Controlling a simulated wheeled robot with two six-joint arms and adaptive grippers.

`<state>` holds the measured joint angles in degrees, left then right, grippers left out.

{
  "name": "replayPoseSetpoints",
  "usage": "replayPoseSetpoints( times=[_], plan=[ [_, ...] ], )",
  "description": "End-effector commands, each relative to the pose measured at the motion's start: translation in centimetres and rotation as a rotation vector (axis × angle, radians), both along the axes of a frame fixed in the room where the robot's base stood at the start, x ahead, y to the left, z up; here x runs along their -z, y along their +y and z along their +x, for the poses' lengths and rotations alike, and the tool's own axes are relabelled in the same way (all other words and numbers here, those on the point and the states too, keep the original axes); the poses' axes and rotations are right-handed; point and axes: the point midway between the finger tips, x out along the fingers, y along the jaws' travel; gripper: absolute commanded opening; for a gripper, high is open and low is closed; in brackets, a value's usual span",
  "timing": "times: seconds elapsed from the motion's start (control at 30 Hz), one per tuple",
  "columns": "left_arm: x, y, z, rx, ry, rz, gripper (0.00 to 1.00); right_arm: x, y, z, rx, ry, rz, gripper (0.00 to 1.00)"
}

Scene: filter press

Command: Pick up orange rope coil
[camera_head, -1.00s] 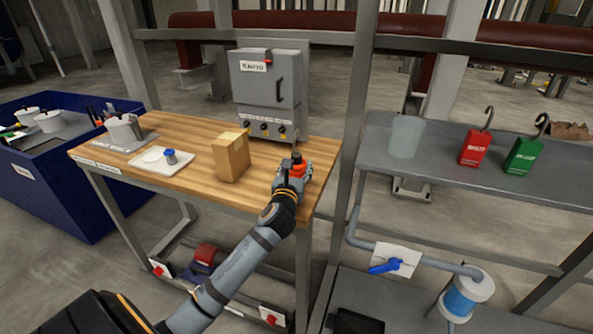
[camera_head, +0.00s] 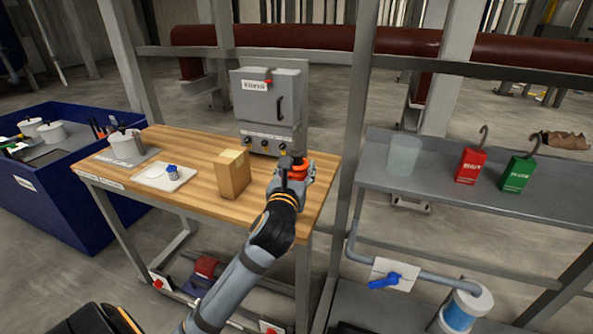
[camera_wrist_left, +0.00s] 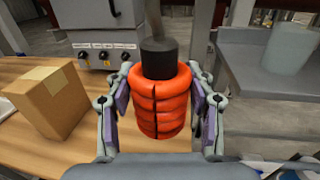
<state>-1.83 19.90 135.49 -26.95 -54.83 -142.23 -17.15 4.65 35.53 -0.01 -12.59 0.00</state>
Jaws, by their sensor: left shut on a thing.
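The orange rope coil (camera_wrist_left: 160,104) is a stack of thick orange loops with a dark vertical line down its front. In the left wrist view it stands upright between the two fingers of my left gripper (camera_wrist_left: 161,112), which is shut on it. A dark cylinder with a grey rod (camera_wrist_left: 158,58) shows at its top. In the head view the coil (camera_head: 300,170) is partly hidden by my left gripper (camera_head: 294,178), near the right end of the wooden table (camera_head: 205,208). I cannot tell whether the coil touches the table. My right gripper is not in view.
A cardboard box (camera_head: 233,174) stands left of the coil. A grey control cabinet (camera_head: 268,110) is behind it. A metal post (camera_head: 352,150) rises right of the table.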

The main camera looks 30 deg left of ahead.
Motion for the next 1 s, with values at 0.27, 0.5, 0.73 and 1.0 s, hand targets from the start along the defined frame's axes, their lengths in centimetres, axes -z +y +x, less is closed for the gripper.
replayPoseSetpoints(
  times=[0.27, 0.5, 0.73, 1.0],
  plan=[
    [-3.0, -2.9, -4.1, 0.002, 0.007, -0.01, 0.11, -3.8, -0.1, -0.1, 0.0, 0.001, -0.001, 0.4],
    [-2.9, -3.5, -5.1, -0.001, 0.003, -0.003, 0.11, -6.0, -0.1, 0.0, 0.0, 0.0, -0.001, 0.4],
    [-2.6, -3.6, -5.3, -0.001, 0.001, 0.001, 0.11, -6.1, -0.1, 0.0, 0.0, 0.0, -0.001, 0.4],
    [-1.9, -4.0, -4.8, 0.016, 0.005, -0.001, 0.11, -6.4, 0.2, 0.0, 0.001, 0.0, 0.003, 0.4]
  ],
)
